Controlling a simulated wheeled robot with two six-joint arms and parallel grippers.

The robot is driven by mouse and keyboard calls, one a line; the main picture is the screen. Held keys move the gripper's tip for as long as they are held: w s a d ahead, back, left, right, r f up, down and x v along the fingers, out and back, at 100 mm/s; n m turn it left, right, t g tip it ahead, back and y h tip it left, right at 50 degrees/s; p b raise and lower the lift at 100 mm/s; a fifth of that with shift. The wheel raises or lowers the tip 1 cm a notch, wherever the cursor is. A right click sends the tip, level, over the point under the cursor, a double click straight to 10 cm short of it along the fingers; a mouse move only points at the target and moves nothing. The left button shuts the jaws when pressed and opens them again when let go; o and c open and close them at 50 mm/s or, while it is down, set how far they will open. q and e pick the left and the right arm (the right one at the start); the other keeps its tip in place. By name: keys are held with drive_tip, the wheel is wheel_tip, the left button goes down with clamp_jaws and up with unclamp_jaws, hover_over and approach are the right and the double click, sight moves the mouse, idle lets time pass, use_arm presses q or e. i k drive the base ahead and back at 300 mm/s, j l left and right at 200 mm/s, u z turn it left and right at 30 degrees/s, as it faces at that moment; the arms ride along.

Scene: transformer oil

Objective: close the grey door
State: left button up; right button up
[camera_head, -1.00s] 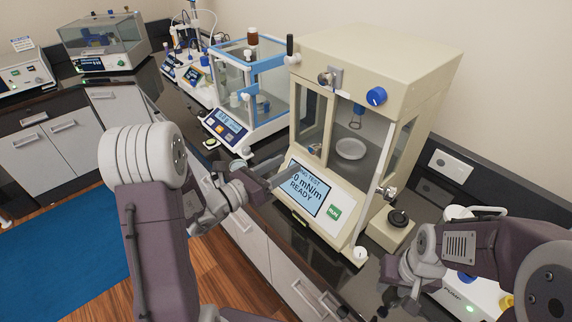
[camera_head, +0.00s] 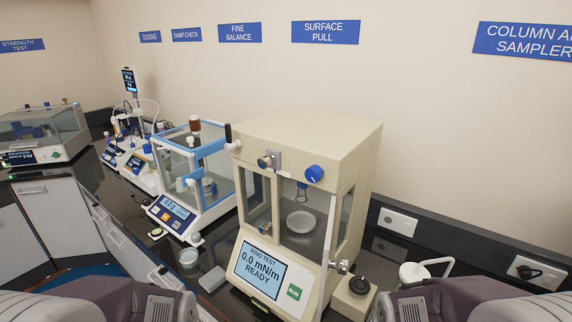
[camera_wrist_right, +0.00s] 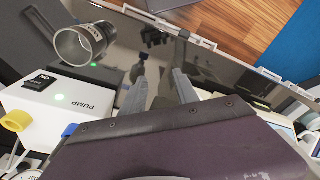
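No door in view is marked as the grey door, and I cannot tell which one it is. Pale grey cabinet fronts (camera_head: 75,212) with bar handles stand under the counter at the left of the head view. The cream surface pull tester (camera_head: 325,133) has a framed glass panel (camera_head: 256,200) on the left of its front, with metal knobs. A white dish (camera_head: 300,221) shows inside it. My right gripper (camera_wrist_right: 161,70) is open and empty in the right wrist view, its two fingers apart above the dark counter. My left gripper is out of view; only arm parts show at the bottom.
A blue-framed balance (camera_head: 195,160) stands left of the tester.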

sight(341, 266)
drive_tip(key=k+l+u, duration=0.3)
drive_tip(key=k+l, duration=0.5)
